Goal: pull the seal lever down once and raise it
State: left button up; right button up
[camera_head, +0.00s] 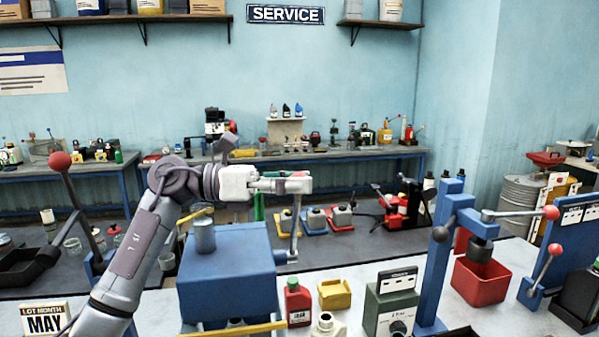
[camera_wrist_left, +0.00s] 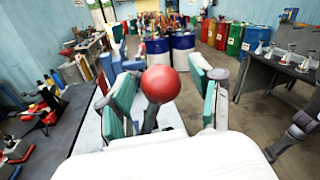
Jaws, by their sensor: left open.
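My left gripper (camera_head: 296,183) reaches in from the left at the top of a lever (camera_head: 297,222) on the right side of a blue box-shaped machine (camera_head: 225,270). The lever stands nearly upright. In the left wrist view, its red ball knob (camera_wrist_left: 160,84) sits between the two open fingers with teal pads; there is visible room on both sides, and I cannot tell whether either pad touches it. In the head view the knob is mostly hidden by the fingers. My right gripper is not in view.
A blue press (camera_head: 440,245) with a red-knobbed handle stands to the right, by a red bin (camera_head: 481,281). A red bottle (camera_head: 298,303), a yellow tray (camera_head: 334,294) and a green box (camera_head: 390,302) stand near the blue machine. Another red-knobbed lever (camera_head: 60,162) rises at left.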

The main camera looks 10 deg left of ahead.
pick_arm(q)
jog(key=shift+d, duration=0.15)
jog(key=shift+c, duration=0.2)
grip_shut()
jog(key=shift+f, duration=0.1)
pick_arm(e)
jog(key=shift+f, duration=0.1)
